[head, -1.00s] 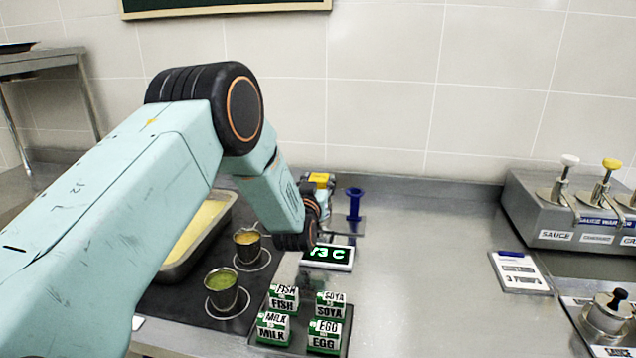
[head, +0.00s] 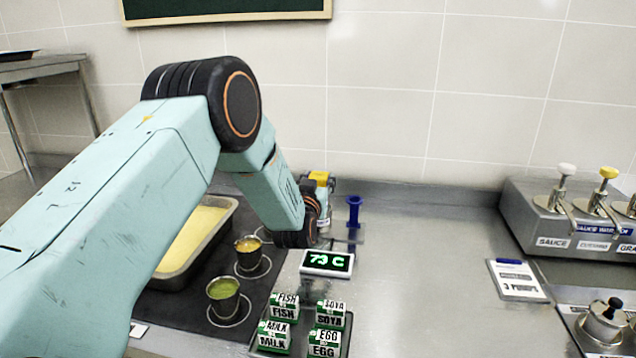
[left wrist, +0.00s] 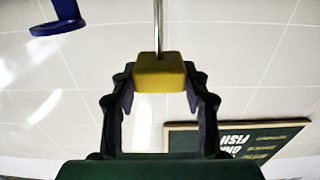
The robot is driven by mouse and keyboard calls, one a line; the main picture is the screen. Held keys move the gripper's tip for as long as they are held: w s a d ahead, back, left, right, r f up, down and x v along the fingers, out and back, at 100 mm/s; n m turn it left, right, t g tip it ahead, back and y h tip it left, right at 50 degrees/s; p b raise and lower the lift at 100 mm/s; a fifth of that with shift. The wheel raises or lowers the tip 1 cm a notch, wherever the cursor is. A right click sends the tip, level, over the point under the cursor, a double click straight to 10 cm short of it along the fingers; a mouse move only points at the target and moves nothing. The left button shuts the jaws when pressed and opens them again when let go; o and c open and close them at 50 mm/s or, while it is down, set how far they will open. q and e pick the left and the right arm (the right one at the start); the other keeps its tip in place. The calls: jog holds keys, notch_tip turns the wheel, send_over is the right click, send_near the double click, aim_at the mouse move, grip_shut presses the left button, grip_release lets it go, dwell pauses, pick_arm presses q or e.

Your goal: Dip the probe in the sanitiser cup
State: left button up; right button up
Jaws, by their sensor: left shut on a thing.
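My left gripper (left wrist: 160,88) is shut on the yellow handle of the probe (left wrist: 159,70). The probe's thin metal rod runs out of the top of the left wrist view, so its tip is hidden. In the head view my left gripper (head: 325,188) is small and partly behind my own wrist. A blue flanged tube (head: 353,210) stands just right of it, apart from it. Its rim also shows at the upper left of the left wrist view (left wrist: 58,25). I cannot tell whether this tube is the sanitiser cup. My right gripper is not in view.
A display (head: 327,263) reads 73 C. Cups of yellow (head: 249,258) and green (head: 223,300) liquid stand near a deep pan (head: 190,268). Several labelled blocks sit on a tray (head: 257,342). A sauce warmer (head: 560,240) is at right. The middle counter is clear.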

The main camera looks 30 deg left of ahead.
pick_arm(q)
jog(key=shift+r+p, duration=2.15)
jog(key=shift+r, duration=1.05)
